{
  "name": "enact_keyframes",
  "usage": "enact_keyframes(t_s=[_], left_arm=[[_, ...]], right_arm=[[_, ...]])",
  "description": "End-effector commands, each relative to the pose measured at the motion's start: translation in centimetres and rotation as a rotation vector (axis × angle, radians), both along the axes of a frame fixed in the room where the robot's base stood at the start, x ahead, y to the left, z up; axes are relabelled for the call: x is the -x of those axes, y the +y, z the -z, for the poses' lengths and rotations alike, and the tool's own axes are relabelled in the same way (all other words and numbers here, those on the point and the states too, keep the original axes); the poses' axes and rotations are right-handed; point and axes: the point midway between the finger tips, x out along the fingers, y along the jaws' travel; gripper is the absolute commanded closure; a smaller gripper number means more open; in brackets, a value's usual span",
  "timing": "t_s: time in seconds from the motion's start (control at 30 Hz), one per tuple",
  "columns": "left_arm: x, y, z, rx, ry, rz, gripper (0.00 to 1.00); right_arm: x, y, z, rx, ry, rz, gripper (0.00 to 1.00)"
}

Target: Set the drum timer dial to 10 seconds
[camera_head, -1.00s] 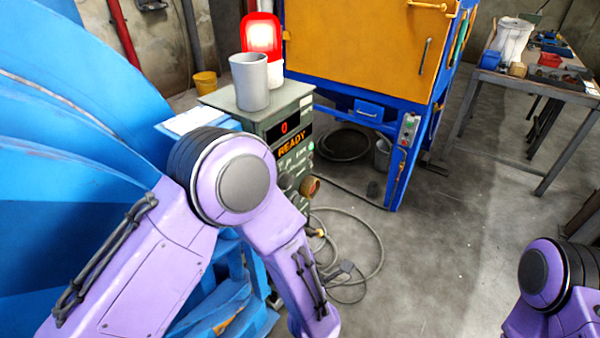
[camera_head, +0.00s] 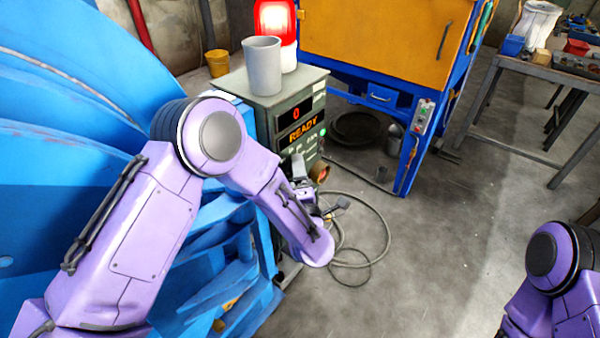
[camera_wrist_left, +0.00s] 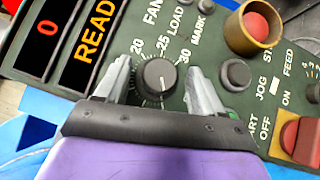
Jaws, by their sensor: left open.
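The timer dial (camera_wrist_left: 158,77) is a round dark knob with a white line on the green panel (camera_wrist_left: 225,30). The numbers 20, 25 and 30 show around its far side; the near part of its scale is hidden by my gripper. My left gripper (camera_wrist_left: 161,74) is open, with one grey finger on each side of the dial. I cannot tell whether the fingers touch it. In the head view my left arm hides the dial. The control box (camera_head: 273,102) shows a red 0 and an orange READY. Of my right arm, only a part shows at the lower right.
A red collared button (camera_wrist_left: 257,27) and a red switch (camera_wrist_left: 302,137) sit close to the dial. A grey cup (camera_head: 263,67) and a red lamp (camera_head: 275,28) stand on the box. Blue machinery (camera_head: 60,110) fills the left.

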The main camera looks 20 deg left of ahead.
Motion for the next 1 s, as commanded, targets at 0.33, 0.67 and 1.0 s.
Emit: enact_keyframes(t_s=[0.33, 0.67, 1.0], left_arm=[[0.0, 0.0, 0.0, 0.0, 0.002, 0.0, 0.87], [0.1, 0.0, -0.5, -0.032, 0.095, -0.002, 0.87], [0.1, 0.0, -1.1, -0.128, 0.364, 0.0, 0.87]], right_arm=[[0.0, 0.0, 0.0, 0.0, 0.0, 0.0, 0.57], [0.0, 0.0, -1.9, 0.0, 0.0, 0.0, 0.57], [0.0, 0.0, -6.4, 0.0, 0.0, 0.0, 0.57]])
